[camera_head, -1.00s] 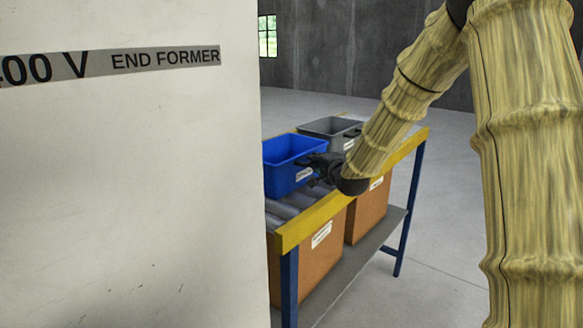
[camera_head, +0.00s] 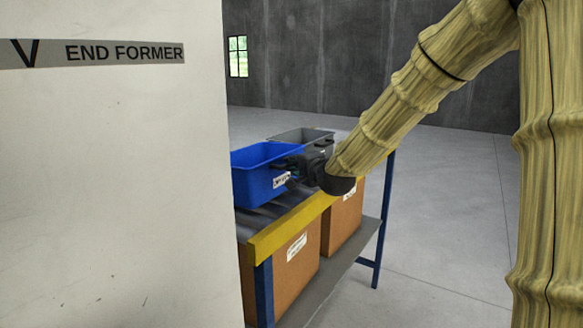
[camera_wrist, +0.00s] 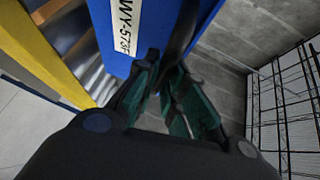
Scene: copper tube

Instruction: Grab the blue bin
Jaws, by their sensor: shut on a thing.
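The blue bin (camera_head: 262,172) is an open-topped box above the roller table at the left of the head view, partly cut off by the white machine. My gripper (camera_head: 301,168) is at its right-hand side, shut on its dark handle. In the wrist view the bin's blue wall (camera_wrist: 170,12) with a white label fills the top. My gripper's green-padded fingers (camera_wrist: 165,85) close around the dark handle there. Whether the bin's underside touches the rollers is hard to tell.
A grey bin (camera_head: 312,137) stands just behind the blue one. The roller table (camera_head: 290,218) has a yellow rail and blue legs. Cardboard boxes (camera_head: 296,262) sit on its lower shelf. A white machine (camera_head: 110,190) blocks the left. Open floor (camera_head: 450,220) lies to the right.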

